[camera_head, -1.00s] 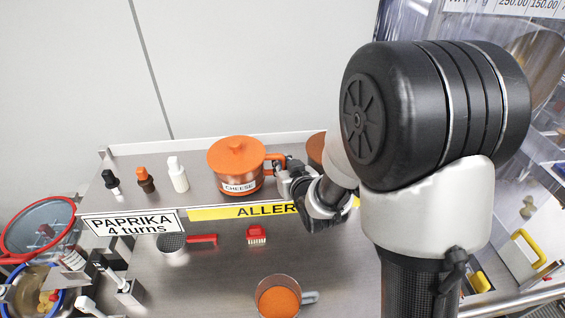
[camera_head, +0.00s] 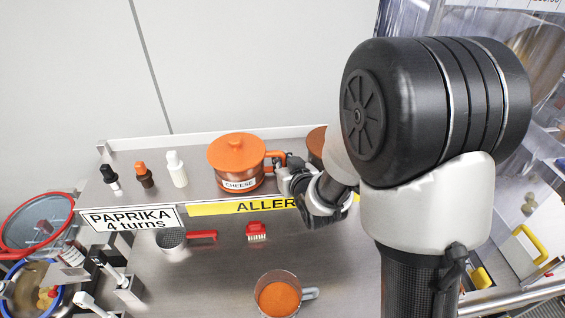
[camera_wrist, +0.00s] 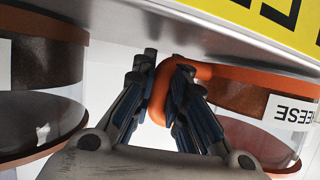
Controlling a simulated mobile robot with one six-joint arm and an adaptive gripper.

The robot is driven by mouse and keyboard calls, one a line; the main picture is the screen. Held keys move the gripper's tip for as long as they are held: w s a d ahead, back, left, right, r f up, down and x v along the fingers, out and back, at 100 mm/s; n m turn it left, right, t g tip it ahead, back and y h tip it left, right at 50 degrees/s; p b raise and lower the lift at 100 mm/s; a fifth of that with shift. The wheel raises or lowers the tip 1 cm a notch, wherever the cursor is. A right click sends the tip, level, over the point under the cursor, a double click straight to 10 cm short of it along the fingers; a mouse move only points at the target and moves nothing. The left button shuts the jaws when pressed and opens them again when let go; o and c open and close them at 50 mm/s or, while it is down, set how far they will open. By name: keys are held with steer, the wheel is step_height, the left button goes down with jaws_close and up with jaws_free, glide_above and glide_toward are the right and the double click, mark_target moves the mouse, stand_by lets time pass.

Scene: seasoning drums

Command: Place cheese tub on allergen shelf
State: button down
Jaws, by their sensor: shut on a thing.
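The cheese tub (camera_head: 238,161), clear-walled with an orange lid, orange handle and a "CHEESE" label, is upright at the allergen shelf (camera_head: 215,209), behind its yellow strip. I cannot tell whether its base touches the shelf. My gripper (camera_head: 281,163) is at the tub's right side, shut on the orange handle. In the wrist view the fingers (camera_wrist: 158,95) close around the handle (camera_wrist: 163,88), with the tub (camera_wrist: 265,110) on the right, seen upside down. My arm hides part of the shelf's right side.
Another orange-rimmed tub (camera_head: 317,143) stands just right of my gripper, partly hidden by my arm; it also shows at left in the wrist view (camera_wrist: 45,75). Small bottles (camera_head: 176,169) stand left on the shelf. A brush (camera_head: 257,232), red-handled sieve (camera_head: 172,239) and orange-filled cup (camera_head: 279,297) lie below.

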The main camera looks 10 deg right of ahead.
steer(key=shift+f, duration=0.2)
steer(key=c, duration=1.5)
jaws_free()
